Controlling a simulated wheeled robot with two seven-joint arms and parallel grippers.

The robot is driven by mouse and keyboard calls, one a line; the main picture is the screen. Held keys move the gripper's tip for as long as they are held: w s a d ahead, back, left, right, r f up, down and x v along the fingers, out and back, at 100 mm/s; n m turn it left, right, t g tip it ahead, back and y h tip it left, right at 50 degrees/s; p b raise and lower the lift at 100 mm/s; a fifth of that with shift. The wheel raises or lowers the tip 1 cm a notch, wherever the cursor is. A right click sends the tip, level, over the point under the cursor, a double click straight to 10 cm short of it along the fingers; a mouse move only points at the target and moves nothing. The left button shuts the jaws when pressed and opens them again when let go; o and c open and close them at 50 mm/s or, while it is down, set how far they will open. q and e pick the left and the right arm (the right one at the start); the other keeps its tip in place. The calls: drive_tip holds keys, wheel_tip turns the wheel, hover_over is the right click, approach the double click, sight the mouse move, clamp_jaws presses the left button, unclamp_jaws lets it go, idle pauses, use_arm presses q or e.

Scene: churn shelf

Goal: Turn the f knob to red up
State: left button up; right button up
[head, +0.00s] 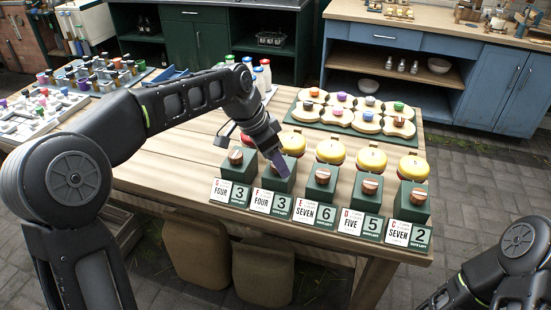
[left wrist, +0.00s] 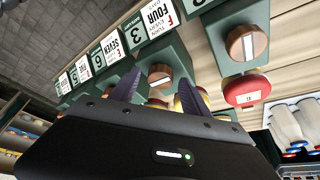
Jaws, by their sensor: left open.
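The f knob (left wrist: 160,76) is a round wooden knob with a pale bar across its face, on a green box (head: 268,183) with a card marked F, FOUR and 3 (head: 272,203). My left gripper (head: 282,168) is over this box in the head view and hides most of the knob. In the left wrist view its two purple fingers (left wrist: 158,92) are spread apart, one on each side of the knob. I cannot tell whether they touch it. No red mark on the knob can be made out. My right gripper is out of view.
The G box (head: 237,165) stands close on the left and the E box (head: 321,183) on the right, each with a knob. Red and yellow lids (head: 330,151) stand just behind the row. A board of pale pieces (head: 367,121) lies further back.

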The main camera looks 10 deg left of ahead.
use_arm(q)
drive_tip(key=shift+c, duration=0.4)
clamp_jaws()
